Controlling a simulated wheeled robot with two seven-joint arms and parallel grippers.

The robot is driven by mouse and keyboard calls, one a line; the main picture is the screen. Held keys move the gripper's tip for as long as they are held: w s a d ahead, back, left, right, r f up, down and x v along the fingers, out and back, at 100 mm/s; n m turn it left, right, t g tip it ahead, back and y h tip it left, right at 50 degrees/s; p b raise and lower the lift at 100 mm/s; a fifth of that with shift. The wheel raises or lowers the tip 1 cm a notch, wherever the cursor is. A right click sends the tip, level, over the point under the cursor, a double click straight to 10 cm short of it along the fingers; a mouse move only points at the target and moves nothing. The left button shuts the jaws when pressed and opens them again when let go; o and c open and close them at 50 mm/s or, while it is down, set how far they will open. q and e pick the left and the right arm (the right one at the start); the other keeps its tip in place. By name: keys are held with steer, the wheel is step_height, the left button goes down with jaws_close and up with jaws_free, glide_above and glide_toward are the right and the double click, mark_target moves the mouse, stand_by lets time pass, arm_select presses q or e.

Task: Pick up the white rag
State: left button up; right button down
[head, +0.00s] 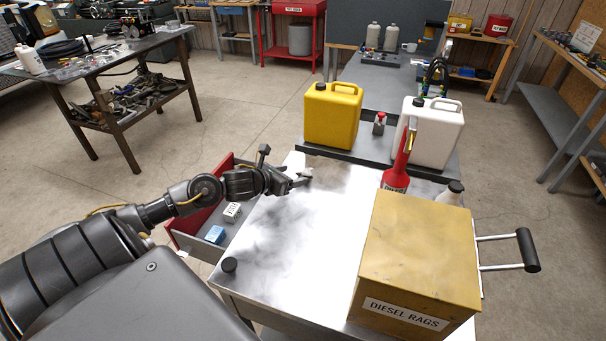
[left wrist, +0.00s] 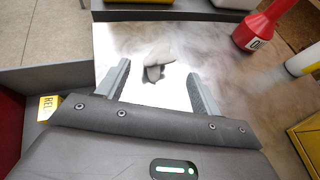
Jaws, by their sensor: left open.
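The white rag (left wrist: 155,66) lies crumpled on the shiny metal worktop (head: 290,235), greyish in the left wrist view. In the head view, a small part of the rag (head: 306,172) shows at my left gripper's tips. My left gripper (head: 301,181) is open, its jaws pointing at the rag. In the left wrist view the rag appears in the gap between the two fingers, towards the tips. I cannot tell whether the fingers touch it. My right gripper is not in view.
A yellow jug (head: 333,117) and a white jug (head: 437,133) stand behind the worktop. A red bottle (head: 396,179) and a yellow box labelled diesel rags (head: 415,255) are to the right. An open red-fronted drawer (head: 192,226) lies below my left forearm.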

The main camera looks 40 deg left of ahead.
mark_target(303, 172)
arm_select(q)
steer(key=shift+w, duration=0.3)
steer(key=p+x, duration=0.2)
steer(key=x, duration=0.2)
steer(key=shift+w, duration=0.2)
steer(key=shift+w+f, duration=0.2)
steer(key=shift+f, duration=0.05)
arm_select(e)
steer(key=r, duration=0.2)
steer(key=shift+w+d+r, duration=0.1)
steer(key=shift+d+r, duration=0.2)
arm_select(q)
steer(key=shift+c, duration=0.4)
steer(key=shift+d, duration=0.1)
steer(key=c, duration=0.7)
steer(key=shift+c, duration=1.3)
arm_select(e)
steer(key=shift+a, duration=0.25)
